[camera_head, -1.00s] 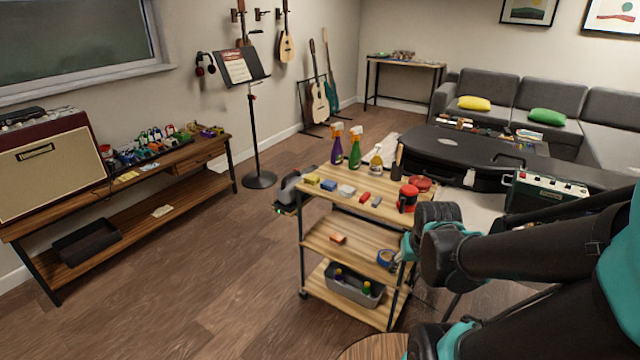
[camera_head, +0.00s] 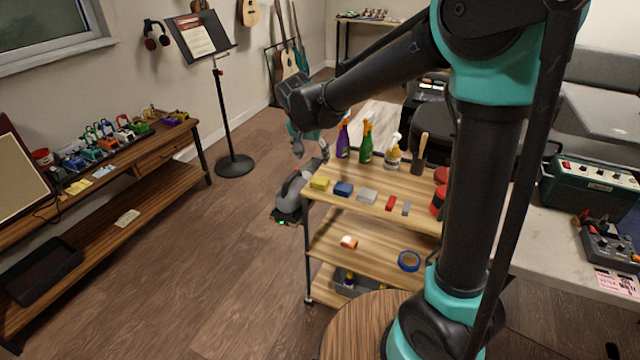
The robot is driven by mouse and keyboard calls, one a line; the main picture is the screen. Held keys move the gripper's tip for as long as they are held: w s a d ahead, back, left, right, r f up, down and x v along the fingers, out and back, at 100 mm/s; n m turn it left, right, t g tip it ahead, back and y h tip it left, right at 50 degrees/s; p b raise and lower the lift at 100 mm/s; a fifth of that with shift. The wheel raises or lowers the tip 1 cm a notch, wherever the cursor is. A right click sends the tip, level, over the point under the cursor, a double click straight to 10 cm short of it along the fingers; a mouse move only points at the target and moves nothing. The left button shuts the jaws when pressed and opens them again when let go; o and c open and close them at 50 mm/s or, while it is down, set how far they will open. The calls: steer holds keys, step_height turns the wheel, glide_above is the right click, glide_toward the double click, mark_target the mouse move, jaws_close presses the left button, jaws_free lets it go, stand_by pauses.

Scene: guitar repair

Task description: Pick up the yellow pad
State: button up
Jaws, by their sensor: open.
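The yellow pad (camera_head: 320,183) is a small block lying on the top shelf of the wooden cart (camera_head: 290,259), near its left front corner. A blue block (camera_head: 343,189) lies just to its right. My gripper (camera_head: 311,150) hangs above and slightly left of the yellow pad, beyond the cart's left edge. Its fingers are apart and hold nothing. It does not touch the pad. My arm reaches in from the right and hides part of the cart's right side.
Purple (camera_head: 343,139) and green (camera_head: 365,143) spray bottles stand behind the pad, close to my gripper. A clear spray bottle (camera_head: 393,153), a white block (camera_head: 366,196) and red and grey pieces share the shelf. A grey sander-like tool (camera_head: 289,196) is at the cart's left side.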

mark_target(320, 180)
steer(key=x, duration=1.4)
steer(key=shift+w+f, duration=0.2)
steer(key=shift+f, duration=0.1)
steer(key=shift+c, duration=0.6)
steer(key=c, duration=0.5)
